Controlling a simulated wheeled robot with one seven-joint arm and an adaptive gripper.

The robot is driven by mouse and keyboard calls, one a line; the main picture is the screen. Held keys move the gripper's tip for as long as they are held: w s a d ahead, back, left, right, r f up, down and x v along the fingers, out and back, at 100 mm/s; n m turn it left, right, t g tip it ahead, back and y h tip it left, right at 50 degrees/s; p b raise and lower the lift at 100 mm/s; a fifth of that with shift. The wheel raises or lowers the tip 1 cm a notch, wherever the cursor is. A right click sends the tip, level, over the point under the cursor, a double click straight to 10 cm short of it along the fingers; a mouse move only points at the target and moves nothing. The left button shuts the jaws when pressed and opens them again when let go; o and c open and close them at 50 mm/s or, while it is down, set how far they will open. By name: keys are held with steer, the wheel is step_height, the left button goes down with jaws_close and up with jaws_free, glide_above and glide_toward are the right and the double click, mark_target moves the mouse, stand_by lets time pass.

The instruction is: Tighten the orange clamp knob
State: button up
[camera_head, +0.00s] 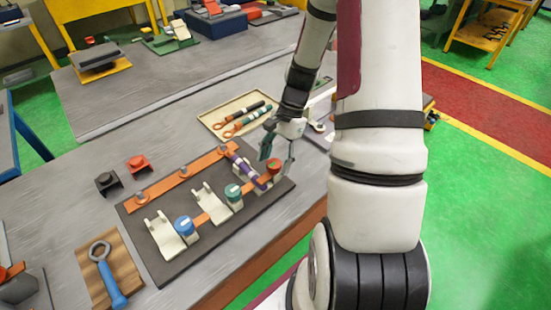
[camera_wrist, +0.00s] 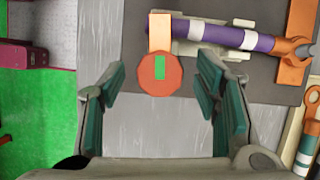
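The orange clamp knob (camera_head: 274,166) is a round red-orange disc with a green mark on top, at the right end of the dark fixture plate (camera_head: 177,271). In the wrist view the knob (camera_wrist: 146,76) lies between and just ahead of my gripper's two fingers, with a gap on each side. My gripper (camera_head: 277,153) is open, its teal-padded fingers near the knob in the head view; in the wrist view the gripper (camera_wrist: 161,68) holds nothing. A purple bar with white bands (camera_wrist: 245,38) lies in a pale cradle beside the knob.
A blue knob (camera_head: 183,225) and a green knob (camera_head: 233,193) stand along the same plate. A long orange bar (camera_head: 163,190) runs behind them. A tool tray (camera_head: 208,118) is behind. A blue-handled wrench (camera_head: 108,278) lies front left. Red (camera_head: 138,163) and black (camera_head: 107,182) blocks sit left.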

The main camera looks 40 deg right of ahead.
steer(key=v, duration=1.2)
stand_by(0.5)
step_height(320, 180, up, 7)
steer(key=n+h, duration=0.2)
steer(key=n, duration=0.2)
glide_above(271, 165)
steer(key=s+a+r+n+t+h, duration=0.1)
steer(key=s+a+r+n+t, duration=0.1)
steer(key=s+a+r+n, duration=0.3)
steer(key=s+a+r+n+t+h, duration=0.1)
steer(key=s+a+r+n+t, duration=0.3)
steer(key=a, duration=0.5)
steer(key=s+r+n, duration=0.2)
steer(key=s+n, duration=0.1)
steer(key=shift+s+a+r+n, duration=0.25)
steer(key=shift+s+r+n, duration=0.05)
steer(key=shift+r, duration=0.05)
